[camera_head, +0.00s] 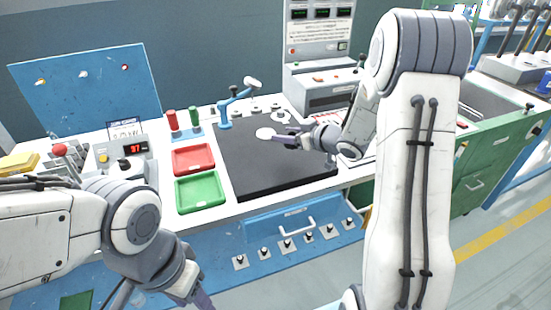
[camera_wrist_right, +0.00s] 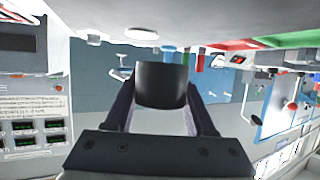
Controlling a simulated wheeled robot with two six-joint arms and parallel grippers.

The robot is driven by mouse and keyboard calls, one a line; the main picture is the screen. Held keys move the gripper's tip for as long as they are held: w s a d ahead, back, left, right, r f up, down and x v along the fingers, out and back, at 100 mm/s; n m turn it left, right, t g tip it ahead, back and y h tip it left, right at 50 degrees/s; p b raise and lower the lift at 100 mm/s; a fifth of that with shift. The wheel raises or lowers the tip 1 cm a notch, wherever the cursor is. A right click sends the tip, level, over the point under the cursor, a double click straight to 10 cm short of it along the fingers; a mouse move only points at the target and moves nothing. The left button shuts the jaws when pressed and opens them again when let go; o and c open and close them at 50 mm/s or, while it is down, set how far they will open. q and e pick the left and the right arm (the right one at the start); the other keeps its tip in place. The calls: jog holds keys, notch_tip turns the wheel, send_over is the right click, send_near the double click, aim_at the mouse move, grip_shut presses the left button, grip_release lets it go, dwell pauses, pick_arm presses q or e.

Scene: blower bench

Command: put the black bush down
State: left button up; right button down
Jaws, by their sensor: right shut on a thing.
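The black bush (camera_wrist_right: 161,84) is a short dark cylinder between the two fingers of my right gripper (camera_wrist_right: 162,95) in the right wrist view. In the head view my right gripper (camera_head: 287,136) is over the black mat (camera_head: 245,165), beside a round white disc (camera_head: 265,133); the bush is too small against the dark mat to make out there. In the wrist view the bush appears clear of the bench surface. My left gripper (camera_head: 203,299) is at the bottom edge of the head view, mostly cut off.
A red tray (camera_head: 193,159) and a green tray (camera_head: 201,190) lie left of the mat. A blue clamp stand (camera_head: 226,112) and red and green posts stand behind. A grey machine with displays (camera_head: 318,50) is at the back. The mat's front part is clear.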

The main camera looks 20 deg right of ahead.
aim_at(275, 161)
jog(key=a+f, duration=0.2)
jog(key=a, duration=0.1)
jog(key=shift+a, duration=0.3)
notch_tip(275, 161, down, 4)
jog(key=shift+s+f+b, duration=0.1)
jog(key=shift+b, duration=0.6)
jog(key=c, duration=0.7)
grip_release()
jog(key=shift+f, duration=0.15)
jog(key=o, duration=0.5)
jog(key=shift+c, duration=0.2)
